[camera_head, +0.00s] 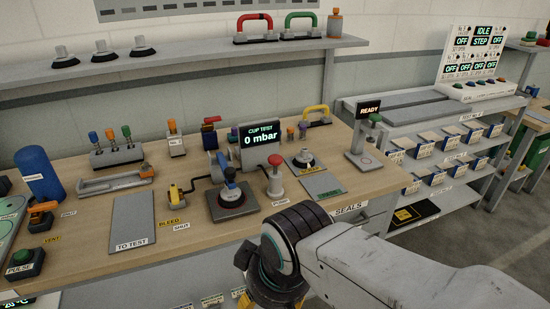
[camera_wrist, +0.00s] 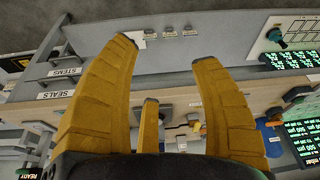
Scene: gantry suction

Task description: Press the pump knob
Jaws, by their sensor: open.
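The pump knob (camera_head: 275,161) is a red round knob on a light grey post, on the wooden bench by the PUMP label. It stands upright in front of the "CUP TEST 0 mbar" display (camera_head: 262,135). My gripper (camera_head: 262,298) is low in front of the bench, nearer the camera than the knob and apart from it. In the wrist view my gripper (camera_wrist: 164,52) shows spread yellow fingers with nothing between them. I cannot make out the pump knob for certain in the wrist view.
Left of the knob is a suction cup on a dark square pad (camera_head: 231,204). A yellow BLEED lever (camera_head: 178,195) and a grey TO TEST plate (camera_head: 133,217) lie further left. A READY post (camera_head: 366,140) stands right. An upper shelf (camera_head: 200,60) spans the back.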

